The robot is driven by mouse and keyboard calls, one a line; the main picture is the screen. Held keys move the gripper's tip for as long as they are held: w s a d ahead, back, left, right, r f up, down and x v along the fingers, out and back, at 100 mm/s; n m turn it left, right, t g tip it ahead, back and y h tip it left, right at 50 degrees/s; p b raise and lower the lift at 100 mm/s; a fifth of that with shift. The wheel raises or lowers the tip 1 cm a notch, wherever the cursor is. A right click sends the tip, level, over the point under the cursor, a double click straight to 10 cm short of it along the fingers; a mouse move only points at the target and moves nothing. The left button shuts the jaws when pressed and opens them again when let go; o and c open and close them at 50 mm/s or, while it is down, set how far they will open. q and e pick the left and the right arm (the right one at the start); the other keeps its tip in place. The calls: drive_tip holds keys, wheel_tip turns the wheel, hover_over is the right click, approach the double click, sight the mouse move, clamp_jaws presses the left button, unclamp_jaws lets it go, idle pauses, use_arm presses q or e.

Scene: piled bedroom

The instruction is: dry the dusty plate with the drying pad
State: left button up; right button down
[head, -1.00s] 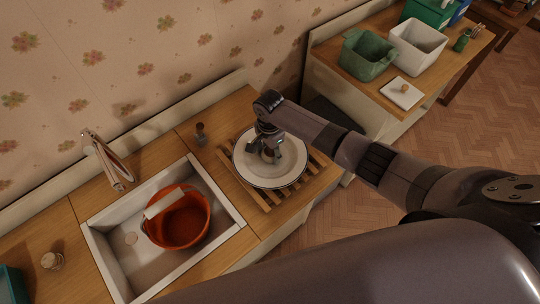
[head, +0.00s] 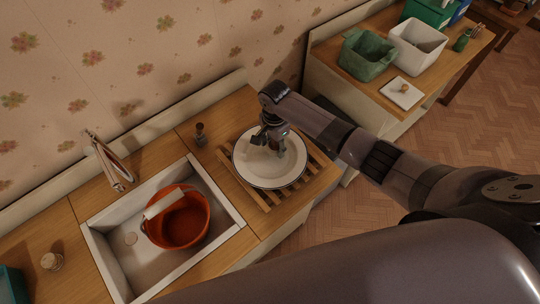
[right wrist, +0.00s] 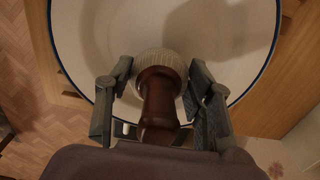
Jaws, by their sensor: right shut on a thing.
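The plate (head: 270,178), white with a dark rim, lies on a slatted wooden rack right of the sink. It also fills the upper part of the right wrist view (right wrist: 85,40). My right gripper (head: 274,143) is over the plate's upper part. In the right wrist view the gripper (right wrist: 158,90) is shut around the brown handle of the drying pad (right wrist: 160,60), whose round, pale, ribbed head is against or just above the plate. Exact contact is hidden. No dust can be made out on the plate. My left gripper is not in view.
The rack (head: 312,172) stands on the wooden counter. The sink (head: 125,270) holds an orange bucket (head: 182,222), with a tap (head: 110,165) behind. A small dark bottle (head: 200,135) stands near the rack. A side table holds a green bin (head: 366,55) and a white bin (head: 417,45).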

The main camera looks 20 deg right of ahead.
drive_tip(key=shift+r+p, duration=1.45)
drive_tip(key=shift+p, duration=0.15)
wheel_tip(320, 180, up, 2)
drive_tip(key=shift+r+p, duration=0.1)
drive_tip(key=shift+p, duration=0.45)
drive_tip(key=shift+w, duration=0.1)
